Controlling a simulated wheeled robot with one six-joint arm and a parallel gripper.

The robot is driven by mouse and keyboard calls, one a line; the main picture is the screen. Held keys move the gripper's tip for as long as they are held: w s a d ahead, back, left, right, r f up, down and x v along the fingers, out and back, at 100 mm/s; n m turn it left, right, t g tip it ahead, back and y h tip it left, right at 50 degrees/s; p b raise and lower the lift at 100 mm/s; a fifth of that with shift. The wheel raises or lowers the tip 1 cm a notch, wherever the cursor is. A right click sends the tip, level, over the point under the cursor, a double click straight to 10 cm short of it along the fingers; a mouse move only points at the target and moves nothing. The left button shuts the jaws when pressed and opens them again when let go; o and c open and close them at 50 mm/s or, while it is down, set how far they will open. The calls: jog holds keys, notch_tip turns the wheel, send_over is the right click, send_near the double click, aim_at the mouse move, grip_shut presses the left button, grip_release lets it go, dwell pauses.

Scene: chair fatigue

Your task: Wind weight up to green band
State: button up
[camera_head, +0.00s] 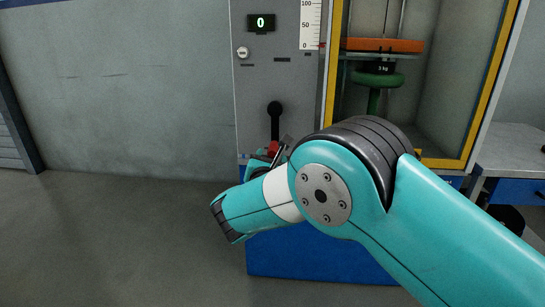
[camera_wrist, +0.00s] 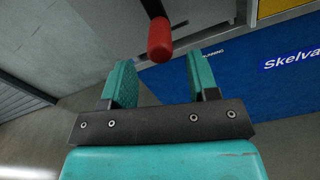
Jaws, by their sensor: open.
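A crank with a black arm (camera_head: 274,122) sits on the front of a grey machine panel (camera_head: 262,82), its red grip (camera_head: 273,148) hanging low. In the wrist view the red grip (camera_wrist: 160,40) is just beyond my fingertips, lined up with the gap between them. My gripper (camera_wrist: 158,64) is open and empty; in the head view it is mostly hidden behind my arm. A dark weight marked "kg" (camera_head: 382,67) hangs in the yellow-framed bay, above a green round piece (camera_head: 378,80). A vertical scale (camera_head: 310,25) has a red mark near 0; I cannot make out a green band.
A display (camera_head: 261,23) reads 0, above a small round knob (camera_head: 242,52). An orange plate (camera_head: 382,45) is in the bay. A blue base (camera_head: 320,258) is below the panel. A bench (camera_head: 517,145) stands at right. The floor at left is clear.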

aim_at(272, 155)
jog(key=w+b, duration=0.1)
jog(key=w, duration=0.4)
jog(key=shift+w+d, duration=0.1)
grip_shut()
